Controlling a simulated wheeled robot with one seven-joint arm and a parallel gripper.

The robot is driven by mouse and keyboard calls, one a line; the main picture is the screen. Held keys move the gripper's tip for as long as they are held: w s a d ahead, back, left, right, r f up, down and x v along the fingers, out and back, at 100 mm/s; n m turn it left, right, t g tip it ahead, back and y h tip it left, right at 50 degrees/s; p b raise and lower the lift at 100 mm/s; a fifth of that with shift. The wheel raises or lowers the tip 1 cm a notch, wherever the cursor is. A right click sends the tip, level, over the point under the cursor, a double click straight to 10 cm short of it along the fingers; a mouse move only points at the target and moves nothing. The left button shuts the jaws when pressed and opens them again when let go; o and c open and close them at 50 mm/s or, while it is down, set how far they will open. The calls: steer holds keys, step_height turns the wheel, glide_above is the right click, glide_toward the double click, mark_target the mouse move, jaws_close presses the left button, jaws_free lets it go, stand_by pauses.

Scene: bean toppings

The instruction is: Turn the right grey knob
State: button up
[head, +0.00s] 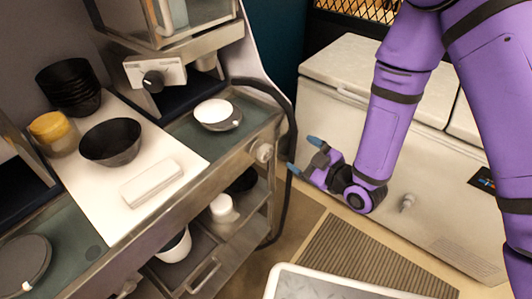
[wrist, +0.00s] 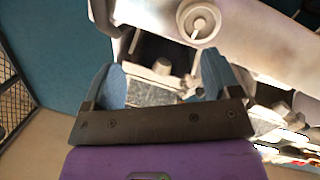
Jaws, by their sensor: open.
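The right grey knob (head: 262,151) sits on the front rail of the metal counter, near its right end. It also shows in the wrist view as a round pale knob (wrist: 200,20) at the top, on a pale rail. A second grey knob (head: 127,288) is on the same rail at the lower left in the head view. My gripper (head: 304,155) is to the right of the right knob and apart from it. Its two blue fingers (wrist: 163,82) are spread wide with nothing between them, and the knob lies beyond them in the wrist view.
A white bowl (head: 213,111) stands on the counter above the right knob. A black cable (head: 290,125) hangs down between the counter and my gripper. A white chest (head: 430,215) stands behind my arm. Shelves below the counter hold cups. A white-rimmed bin (head: 345,280) is at the bottom.

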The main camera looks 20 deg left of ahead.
steer(key=y, duration=0.2)
glide_toward(268, 155)
steer(key=x, duration=1.1)
steer(key=shift+d, duration=0.1)
steer(key=c, duration=0.9)
